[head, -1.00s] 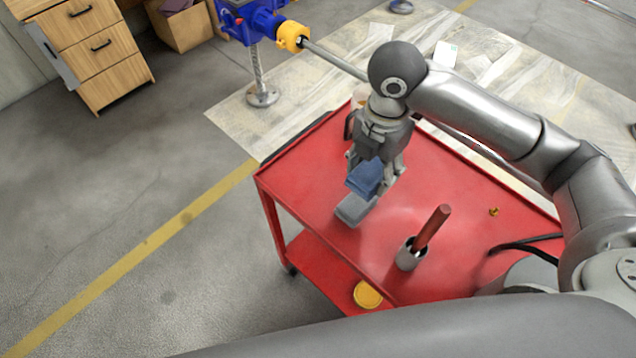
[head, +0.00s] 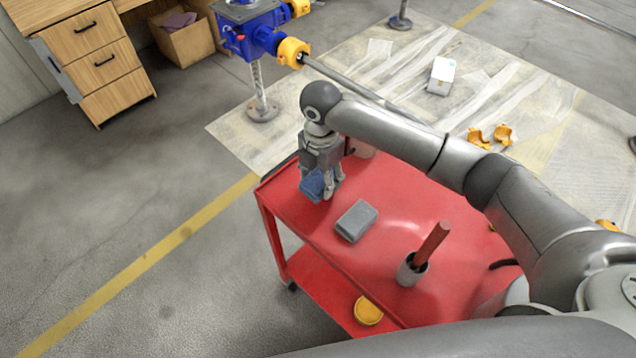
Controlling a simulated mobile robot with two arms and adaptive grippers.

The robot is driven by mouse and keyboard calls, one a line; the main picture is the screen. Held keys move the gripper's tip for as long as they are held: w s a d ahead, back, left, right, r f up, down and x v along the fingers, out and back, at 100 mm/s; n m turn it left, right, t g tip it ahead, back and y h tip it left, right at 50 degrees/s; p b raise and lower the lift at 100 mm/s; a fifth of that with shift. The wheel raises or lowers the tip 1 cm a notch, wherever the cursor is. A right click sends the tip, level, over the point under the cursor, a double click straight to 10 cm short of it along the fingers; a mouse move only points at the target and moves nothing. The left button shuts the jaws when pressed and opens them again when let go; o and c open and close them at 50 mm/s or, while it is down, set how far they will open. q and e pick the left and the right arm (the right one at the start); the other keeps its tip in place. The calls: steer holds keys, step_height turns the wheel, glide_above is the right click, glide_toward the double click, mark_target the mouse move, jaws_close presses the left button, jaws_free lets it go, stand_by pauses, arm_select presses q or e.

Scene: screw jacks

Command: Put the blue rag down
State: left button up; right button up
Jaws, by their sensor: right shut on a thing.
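The blue rag (head: 313,185) is a small folded blue piece at the far left end of the red cart (head: 300,225). My right gripper (head: 322,192) is shut on it, pointing down. The rag is at or just above the cart top; I cannot tell whether it touches. The fingers and wrist hide part of it. My left gripper is not in view.
A grey block (head: 356,221) lies on the cart right of the rag. A grey cup holding a red-handled tool (head: 431,243) stands nearer. A yellow round lid (head: 368,310) is on the lower shelf. A blue screw jack (head: 250,32) stands behind the cart.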

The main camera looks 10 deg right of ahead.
mark_target(318, 185)
steer(key=shift+w+a+f, duration=0.2)
steer(key=shift+w+f, duration=0.1)
steer(key=shift+f, duration=0.1)
steer(key=shift+w+f+p, duration=0.1)
steer(key=shift+f+p, duration=0.3)
steer(key=shift+f, duration=1.3)
steer(key=shift+f, duration=0.2)
steer(key=o, duration=1)
steer(key=shift+c, duration=0.2)
steer(key=shift+r, duration=0.15)
step_height(318, 185, up, 12)
steer(key=shift+a+r+b, duration=0.1)
steer(key=shift+b, duration=0.55)
